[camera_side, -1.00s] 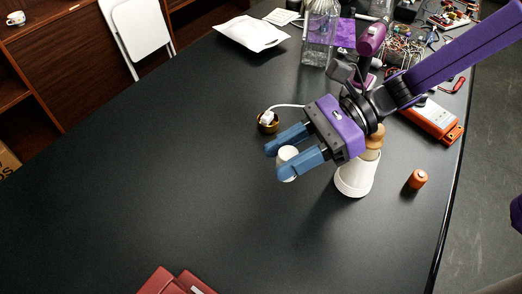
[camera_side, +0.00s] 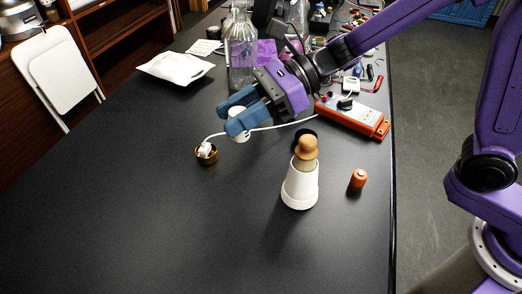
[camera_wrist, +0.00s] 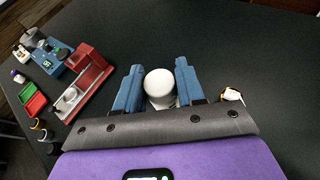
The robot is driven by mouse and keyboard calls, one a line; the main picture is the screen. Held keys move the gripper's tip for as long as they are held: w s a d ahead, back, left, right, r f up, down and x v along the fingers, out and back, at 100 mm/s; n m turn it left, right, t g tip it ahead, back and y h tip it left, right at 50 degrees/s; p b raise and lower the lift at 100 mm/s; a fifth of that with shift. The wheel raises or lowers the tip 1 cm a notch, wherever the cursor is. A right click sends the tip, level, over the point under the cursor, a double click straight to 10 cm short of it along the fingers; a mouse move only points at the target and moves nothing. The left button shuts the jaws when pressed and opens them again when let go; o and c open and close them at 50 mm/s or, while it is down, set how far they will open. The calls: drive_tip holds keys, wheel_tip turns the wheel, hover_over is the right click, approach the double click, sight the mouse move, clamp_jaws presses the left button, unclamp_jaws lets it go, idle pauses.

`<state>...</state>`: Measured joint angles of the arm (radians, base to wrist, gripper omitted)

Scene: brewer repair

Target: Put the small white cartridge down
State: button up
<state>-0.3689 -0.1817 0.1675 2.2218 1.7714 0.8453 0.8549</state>
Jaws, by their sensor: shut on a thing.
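The small white cartridge (camera_side: 240,129) is between the blue fingers of my gripper (camera_side: 236,115) in the side view. The gripper is shut on it, with a finger on each side. In the wrist view the cartridge's rounded white end (camera_wrist: 159,84) shows between the fingertips of my gripper (camera_wrist: 158,78). In the side view the fingers hide part of its body. The gripper is behind and to the right of a small brass cup (camera_side: 206,157) holding a white piece. I cannot tell how high the cartridge is above the black table (camera_side: 130,200).
A white cone-shaped stand with a wooden knob (camera_side: 300,186) and an orange cylinder (camera_side: 358,180) stand to the right. A white cable (camera_side: 275,127) runs towards an orange meter (camera_side: 350,117). A glass bottle (camera_side: 242,55) stands behind. The table's front left is clear.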

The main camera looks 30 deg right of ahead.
drive_tip(key=w+d+m+t+h, duration=0.1)
drive_tip(key=w+d+m+t, duration=0.35)
drive_tip(key=w+d, duration=0.6)
drive_tip(key=shift+n, duration=0.25)
drive_tip(key=shift+a+f, duration=0.15)
drive_tip(key=shift+f, duration=2.8)
drive_tip(key=shift+a+f, duration=0.15)
drive_tip(key=shift+f, duration=2.85)
drive_tip(key=shift+a+f, duration=0.15)
drive_tip(key=shift+f, duration=2.8)
drive_tip(key=shift+f+h, duration=0.1)
drive_tip(key=shift+h, duration=0.2)
drive_tip(key=o, duration=1)
drive_tip(key=shift+o, duration=0.2)
